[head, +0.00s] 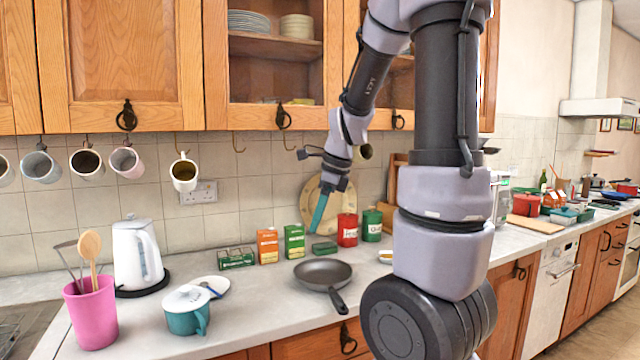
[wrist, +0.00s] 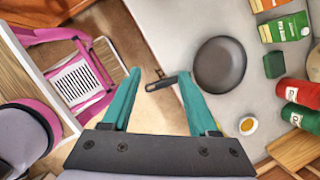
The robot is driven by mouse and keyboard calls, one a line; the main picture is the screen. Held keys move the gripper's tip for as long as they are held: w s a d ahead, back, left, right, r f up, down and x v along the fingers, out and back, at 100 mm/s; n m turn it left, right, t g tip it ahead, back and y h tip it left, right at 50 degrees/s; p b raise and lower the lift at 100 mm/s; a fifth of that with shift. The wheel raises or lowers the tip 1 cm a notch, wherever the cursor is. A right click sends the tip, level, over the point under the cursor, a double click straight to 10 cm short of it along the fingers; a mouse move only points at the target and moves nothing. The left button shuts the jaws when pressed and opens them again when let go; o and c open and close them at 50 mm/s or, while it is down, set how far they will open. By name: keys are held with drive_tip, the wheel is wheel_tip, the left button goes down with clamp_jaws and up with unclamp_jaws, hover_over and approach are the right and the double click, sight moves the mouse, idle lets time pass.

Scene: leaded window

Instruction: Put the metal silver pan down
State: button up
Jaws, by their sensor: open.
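The metal silver pan (head: 323,272) looks dark grey and sits upright on the counter, its handle pointing toward the front edge. It also shows in the wrist view (wrist: 220,65), with its handle reaching left toward the space between my fingers. My gripper (head: 317,225) has teal fingers and is in the air above the counter, over the back of the pan in the head view. In the wrist view my gripper (wrist: 159,73) is open, its fingers spread wide with nothing held. The pan appears apart from the fingers.
Several cartons (head: 294,242), a red canister (head: 347,230) and a green canister (head: 372,225) stand behind the pan. A teal lidded pot (head: 187,316), white kettle (head: 138,255) and pink utensil cup (head: 92,312) are at left. A small egg dish (wrist: 248,126) lies near the pan.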

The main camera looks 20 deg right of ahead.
drive_tip(key=s+a+r+n+t, duration=0.2)
drive_tip(key=s+r+n, duration=0.4)
drive_tip(key=n, duration=0.4)
drive_tip(key=s+a+r+n+t, duration=0.2)
drive_tip(key=s+a+r+n, duration=0.2)
drive_tip(key=s+r+n, duration=0.2)
drive_tip(key=s+n, duration=0.2)
drive_tip(key=n, duration=0.2)
drive_tip(key=shift+s+t+h, duration=0.2)
drive_tip(key=shift+t+h, duration=0.1)
drive_tip(key=shift+d, duration=0.1)
